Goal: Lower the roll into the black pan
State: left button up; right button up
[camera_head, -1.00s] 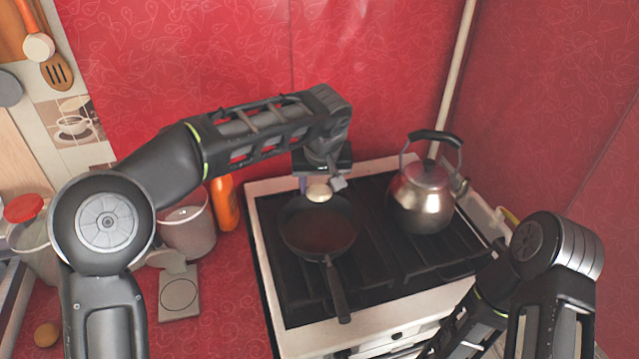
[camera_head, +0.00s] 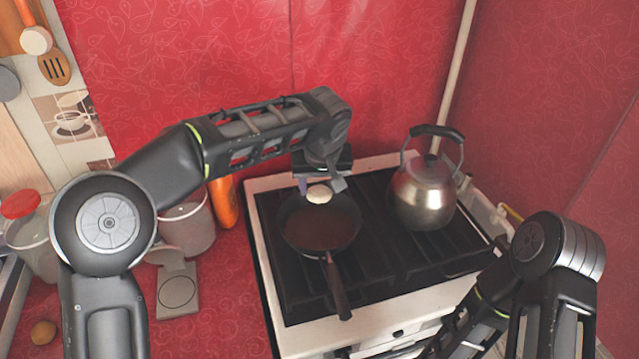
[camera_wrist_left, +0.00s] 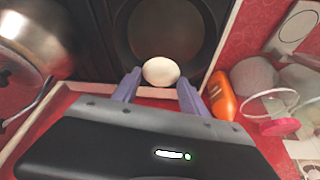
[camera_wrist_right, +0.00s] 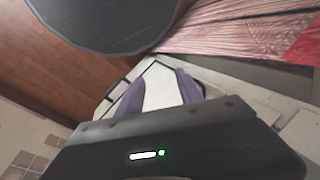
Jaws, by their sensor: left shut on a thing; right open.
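The roll (camera_head: 319,194) is a small, pale, rounded piece. It is held at the fingertips of my left gripper (camera_head: 320,186), above the far inside edge of the black pan (camera_head: 312,234). In the left wrist view the roll (camera_wrist_left: 161,71) sits between the two purple fingers, with the dark pan (camera_wrist_left: 205,45) beyond it. I cannot tell how much gap is left between roll and pan. The pan stands on the stove, its handle pointing to the front. My right gripper (camera_wrist_right: 158,90) is open and empty, away from the pan.
A steel kettle (camera_head: 422,190) stands on the stove (camera_head: 365,280) right of the pan. An orange bottle (camera_head: 224,203) and a whitish canister (camera_head: 187,228) stand left of the stove. The red wall (camera_head: 380,70) rises close behind it.

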aim_at(320, 195)
pick_arm(q)
jog(key=shift+f+b, duration=1.35)
jog(key=shift+f, duration=0.35)
jog(key=shift+f+b, duration=0.9)
jog(key=shift+f, duration=0.2)
jog(key=shift+f+b, duration=2.15)
jog(key=shift+f, duration=0.35)
jog(key=o, duration=1.6)
jog(key=shift+c, duration=0.2)
jog(key=shift+r, duration=0.1)
jog(key=v, duration=0.7)
jog(key=shift+r, duration=0.3)
